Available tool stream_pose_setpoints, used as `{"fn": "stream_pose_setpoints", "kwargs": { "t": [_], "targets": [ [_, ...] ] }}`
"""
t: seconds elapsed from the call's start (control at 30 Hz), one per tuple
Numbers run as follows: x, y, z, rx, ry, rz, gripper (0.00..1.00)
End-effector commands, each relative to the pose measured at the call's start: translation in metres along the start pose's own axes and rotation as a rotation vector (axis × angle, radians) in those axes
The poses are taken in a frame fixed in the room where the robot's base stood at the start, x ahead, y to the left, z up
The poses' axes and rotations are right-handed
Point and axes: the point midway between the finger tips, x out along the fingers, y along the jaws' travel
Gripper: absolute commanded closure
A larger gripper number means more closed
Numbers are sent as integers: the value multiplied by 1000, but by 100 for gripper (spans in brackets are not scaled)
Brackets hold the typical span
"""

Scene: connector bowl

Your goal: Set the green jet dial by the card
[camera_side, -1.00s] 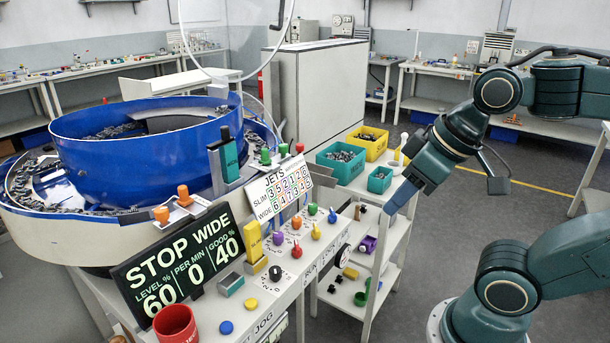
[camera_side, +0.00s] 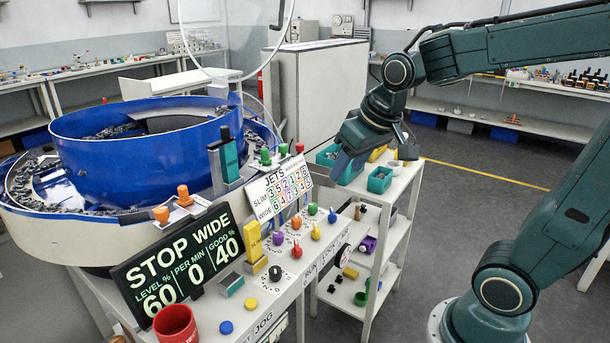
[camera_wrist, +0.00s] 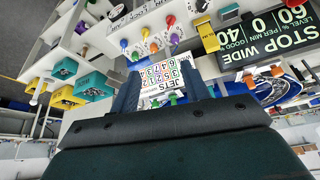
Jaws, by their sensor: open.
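The green jet dial (camera_side: 312,209) is a small knob on the white panel, behind the yellow dial (camera_side: 316,232) and beside the orange dial (camera_side: 296,222). Its pointer is too small to read. The JETS card (camera_side: 278,190) stands tilted behind the dials, with SLIM and WIDE rows of coloured numbers; it shows upside down between the fingers in the wrist view (camera_wrist: 163,76). The black display (camera_side: 180,262) reads STOP WIDE, 60, 0, 40. My gripper (camera_side: 340,168) is open and empty, above and right of the card and apart from the dials.
Blue (camera_side: 332,215), red (camera_side: 297,252) and purple (camera_side: 278,238) dials crowd the panel. Green and red pegs rise behind the card. The blue bowl (camera_side: 150,150) is at left. A shelf cart with teal bins (camera_side: 379,180) stands right of the panel.

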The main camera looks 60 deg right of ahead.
Motion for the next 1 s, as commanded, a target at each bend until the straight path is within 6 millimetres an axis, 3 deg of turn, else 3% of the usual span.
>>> {"fn": "stream_pose_setpoints", "kwargs": {
  "t": [0.2,0.5,0.8,1.0],
  "targets": [
    [38,20,-36,77,-20,37,54],
    [98,55,-74,176,-40,85,54],
    [152,89,-93,253,-53,123,54],
    [164,97,-97,270,-53,132,54]
  ]
}}
